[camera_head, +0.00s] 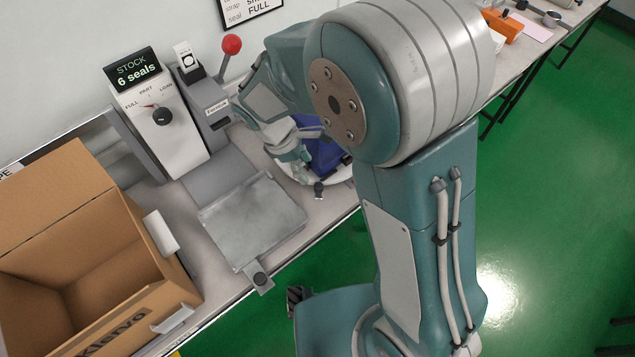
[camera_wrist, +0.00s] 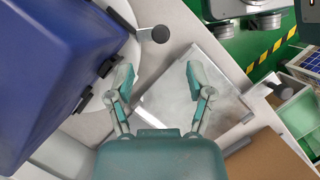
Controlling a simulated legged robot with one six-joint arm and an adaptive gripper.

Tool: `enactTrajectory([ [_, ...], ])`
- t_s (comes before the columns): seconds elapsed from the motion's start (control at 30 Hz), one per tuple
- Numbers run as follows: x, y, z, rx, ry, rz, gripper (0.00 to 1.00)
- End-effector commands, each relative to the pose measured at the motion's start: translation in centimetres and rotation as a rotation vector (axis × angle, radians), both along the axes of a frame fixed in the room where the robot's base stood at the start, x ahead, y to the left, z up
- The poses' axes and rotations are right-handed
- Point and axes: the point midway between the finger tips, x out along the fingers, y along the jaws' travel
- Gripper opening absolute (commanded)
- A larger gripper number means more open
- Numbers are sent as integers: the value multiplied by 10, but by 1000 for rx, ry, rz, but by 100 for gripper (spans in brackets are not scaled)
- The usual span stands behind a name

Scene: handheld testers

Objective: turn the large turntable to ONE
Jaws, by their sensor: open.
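A white round turntable (camera_head: 343,172) sits on the bench, mostly hidden behind my arm. It also shows at the upper left in the wrist view (camera_wrist: 124,13). A blue case (camera_head: 325,155) stands on it and fills the left of the wrist view (camera_wrist: 60,70). A dark knob (camera_head: 318,187) on a short arm sticks out from the turntable's rim; in the wrist view it (camera_wrist: 159,34) lies beyond my fingertips. My gripper (camera_wrist: 160,75) is open and empty, with its fingers spread above the bench beside the turntable. I cannot read any position marking.
A square metal plate (camera_head: 250,220) with a dark knob (camera_head: 260,280) lies left of the turntable. An open cardboard box (camera_head: 60,205) stands at the left. A white dial unit (camera_head: 165,140) and a red-balled lever press (camera_head: 232,45) stand behind. Green floor lies past the bench edge.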

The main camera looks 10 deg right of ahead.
Motion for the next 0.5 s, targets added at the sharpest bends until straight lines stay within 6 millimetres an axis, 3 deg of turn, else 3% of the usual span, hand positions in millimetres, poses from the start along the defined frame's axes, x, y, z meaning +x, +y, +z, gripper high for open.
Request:
enactTrajectory([
  [0.3,-5,-22,-54,-2,3,-3,68],
  [0.5,-6,-28,-70,0,0,-3,68],
])
